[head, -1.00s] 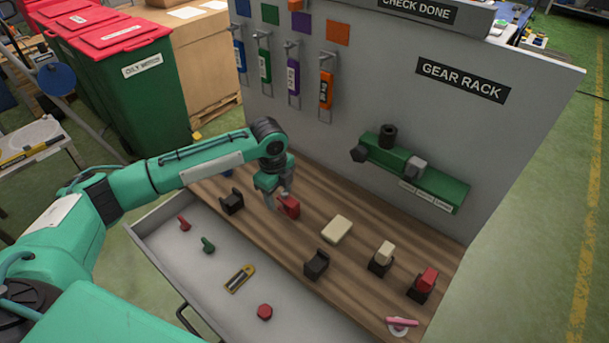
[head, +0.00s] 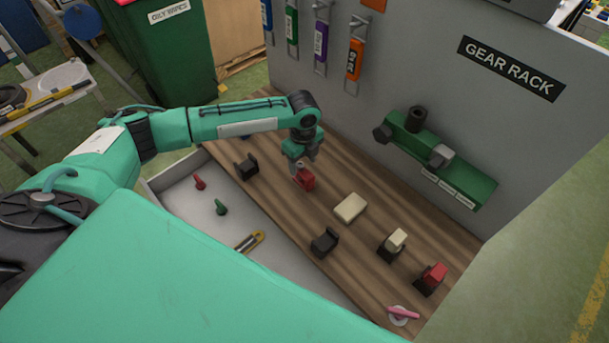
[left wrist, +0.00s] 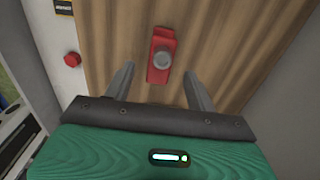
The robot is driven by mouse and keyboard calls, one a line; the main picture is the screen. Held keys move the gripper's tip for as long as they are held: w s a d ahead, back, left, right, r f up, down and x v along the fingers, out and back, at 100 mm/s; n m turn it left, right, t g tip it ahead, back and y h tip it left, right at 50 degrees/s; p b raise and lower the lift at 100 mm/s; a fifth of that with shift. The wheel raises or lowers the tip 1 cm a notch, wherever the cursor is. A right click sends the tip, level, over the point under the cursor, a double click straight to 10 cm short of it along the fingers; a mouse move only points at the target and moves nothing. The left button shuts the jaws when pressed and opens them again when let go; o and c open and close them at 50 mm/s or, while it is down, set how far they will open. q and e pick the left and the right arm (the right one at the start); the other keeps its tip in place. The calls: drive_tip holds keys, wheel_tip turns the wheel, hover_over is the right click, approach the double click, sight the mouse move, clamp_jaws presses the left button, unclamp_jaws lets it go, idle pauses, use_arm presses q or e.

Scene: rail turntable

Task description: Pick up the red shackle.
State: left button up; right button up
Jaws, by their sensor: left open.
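A red block-like piece with a round grey knob, apparently the red shackle (head: 305,181), is on the wooden board. My left gripper (head: 303,166) is right above it, pointing down. In the left wrist view the red piece (left wrist: 160,74) lies ahead of and between the two spread fingers of my left gripper (left wrist: 157,72). The fingers are open and empty, and no contact with the piece shows. In the head view the fingertips partly cover its top. My right gripper is in neither view.
A black holder (head: 246,167) stands left of the red piece, and a cream block (head: 350,208) to its right. Another red block (head: 433,274) sits in a holder farther right. An open drawer (head: 175,190) with small parts is in front. The grey panel (head: 380,85) rises behind.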

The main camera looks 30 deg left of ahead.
sight(304, 172)
use_arm(q)
drive_tip(key=shift+d+f, duration=0.1)
drive_tip(key=shift+f, duration=0.2)
wheel_tip(304, 172, down, 4)
drive_tip(key=shift+d+r+p, duration=0.1)
drive_tip(key=shift+r+p, duration=0.05)
drive_tip(key=shift+p, duration=0.75)
drive_tip(key=shift+f, duration=0.5)
drive_tip(key=c, duration=1.2)
drive_tip(key=shift+r, duration=0.15)
